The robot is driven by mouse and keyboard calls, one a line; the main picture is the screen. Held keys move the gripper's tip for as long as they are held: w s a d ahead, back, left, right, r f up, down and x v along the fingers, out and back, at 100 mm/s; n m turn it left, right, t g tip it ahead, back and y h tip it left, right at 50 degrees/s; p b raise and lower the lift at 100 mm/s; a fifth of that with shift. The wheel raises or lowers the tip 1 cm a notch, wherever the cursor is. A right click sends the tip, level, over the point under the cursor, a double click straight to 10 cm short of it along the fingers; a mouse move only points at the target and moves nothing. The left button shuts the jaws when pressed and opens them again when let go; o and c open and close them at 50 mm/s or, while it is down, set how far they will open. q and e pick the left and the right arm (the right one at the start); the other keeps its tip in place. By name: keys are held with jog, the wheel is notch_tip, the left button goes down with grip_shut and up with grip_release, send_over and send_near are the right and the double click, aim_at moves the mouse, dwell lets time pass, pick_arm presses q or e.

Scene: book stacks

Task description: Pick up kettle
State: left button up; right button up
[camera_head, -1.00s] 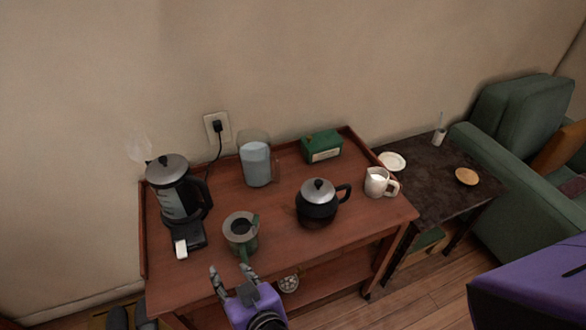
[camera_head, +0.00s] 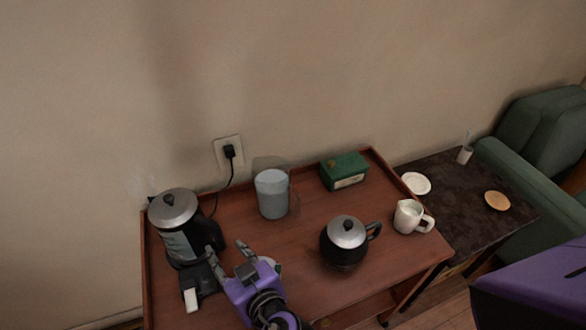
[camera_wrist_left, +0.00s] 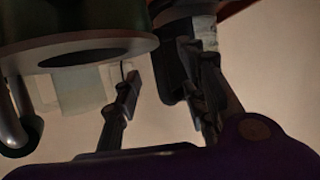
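A black and silver electric kettle (camera_head: 176,240) stands upright on its base at the left end of the wooden table. A rounder black kettle or teapot (camera_head: 342,241) with a silver lid stands right of the middle. My left gripper (camera_head: 227,255) is just right of the electric kettle, near its handle side, with fingers apart and nothing seen between them. In the left wrist view the fingers (camera_wrist_left: 163,72) are spread, with a dark part, perhaps the kettle's handle, behind the right finger. My right gripper is out of view.
A green mug (camera_wrist_left: 80,35) is close beside my left gripper and mostly hidden by it in the head view. A glass pitcher (camera_head: 271,194), green box (camera_head: 345,171) and white jug (camera_head: 409,217) stand on the table (camera_head: 300,236). A cord runs to the wall outlet (camera_head: 229,152).

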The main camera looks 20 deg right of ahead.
aim_at(221, 240)
pick_arm(q)
jog(key=x, duration=0.4)
jog(key=shift+w+r+p, duration=0.3)
jog(key=shift+r+p, duration=0.05)
jog(key=shift+w+f, duration=0.25)
grip_shut()
jog(key=shift+r, duration=0.2)
